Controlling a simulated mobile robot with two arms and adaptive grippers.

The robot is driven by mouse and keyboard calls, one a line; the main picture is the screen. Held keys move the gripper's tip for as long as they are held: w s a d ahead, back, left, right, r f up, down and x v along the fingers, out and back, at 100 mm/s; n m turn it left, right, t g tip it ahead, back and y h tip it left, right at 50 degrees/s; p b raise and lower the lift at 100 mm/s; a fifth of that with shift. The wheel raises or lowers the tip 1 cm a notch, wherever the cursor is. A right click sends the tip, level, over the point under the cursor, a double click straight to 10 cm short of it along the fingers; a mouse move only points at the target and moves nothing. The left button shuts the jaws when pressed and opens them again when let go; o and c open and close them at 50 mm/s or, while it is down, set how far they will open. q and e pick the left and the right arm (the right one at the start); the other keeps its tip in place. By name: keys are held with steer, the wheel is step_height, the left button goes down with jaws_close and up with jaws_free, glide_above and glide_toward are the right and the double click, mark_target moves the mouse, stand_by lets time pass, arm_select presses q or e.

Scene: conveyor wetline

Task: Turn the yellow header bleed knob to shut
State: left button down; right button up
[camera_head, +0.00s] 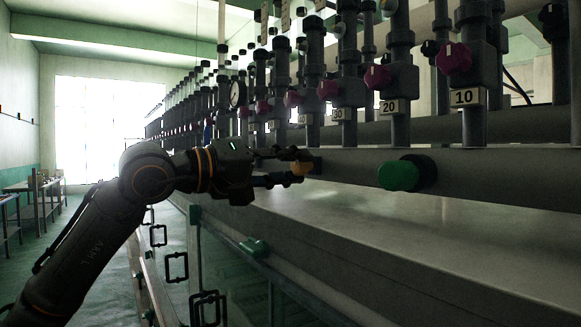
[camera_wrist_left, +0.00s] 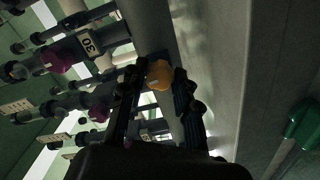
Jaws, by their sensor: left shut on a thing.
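The yellow header bleed knob (camera_head: 301,168) sits on the side of the grey header pipe, left of a larger green knob (camera_head: 399,175). My left gripper (camera_head: 292,168) is shut on the yellow knob, one finger above it and one below. In the left wrist view the yellow knob (camera_wrist_left: 159,75) shows between the two fingertips (camera_wrist_left: 160,82). The fingers cover part of the knob, and I cannot read its turn position. My right gripper is not in view.
Grey vertical pipes with magenta knobs (camera_head: 453,58) and number plates, such as 10 (camera_head: 466,97), rise above the header pipe (camera_head: 480,172). A wide metal surface (camera_head: 370,220) lies below. A green fitting (camera_head: 254,246) sits on the lower rail.

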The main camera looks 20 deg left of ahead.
arm_select(q)
steer(key=shift+m, duration=0.6)
steer(key=c, duration=1)
jaws_free()
steer(key=shift+v, duration=6)
